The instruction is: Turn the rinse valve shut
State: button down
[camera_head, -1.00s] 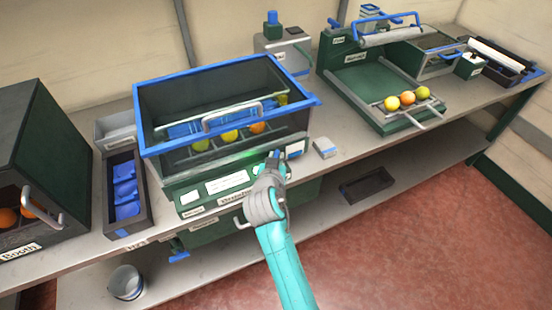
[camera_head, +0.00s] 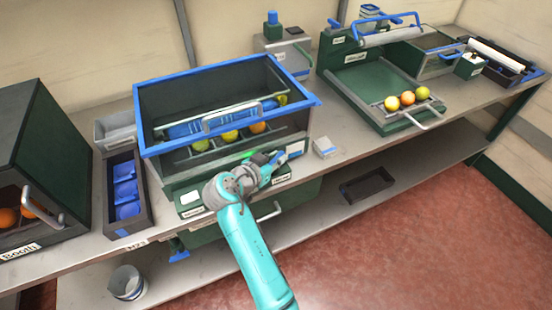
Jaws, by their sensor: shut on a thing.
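The rinse valve is a small blue handle (camera_head: 281,158) on the front panel of the blue-rimmed washer (camera_head: 150,152), at its right end. My gripper (camera_head: 273,161) reaches it from the lower left and is shut on it. The fingers and wrist hide most of the valve, so its exact angle is hard to tell. Several yellow and orange fruits (camera_head: 229,135) sit in a row inside the washer, under a blue roller (camera_head: 185,131).
A small grey and blue block (camera_head: 324,147) lies on the bench right of the washer. A green stand with three fruits (camera_head: 407,98) is farther right. A dark tray with blue pieces (camera_head: 126,191) and a green booth (camera_head: 55,150) stand left. A bucket (camera_head: 126,282) is below.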

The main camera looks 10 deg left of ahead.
jog(key=shift+f, duration=0.1)
jog(key=c, duration=1.1)
grip_release()
jog(key=shift+v, duration=4)
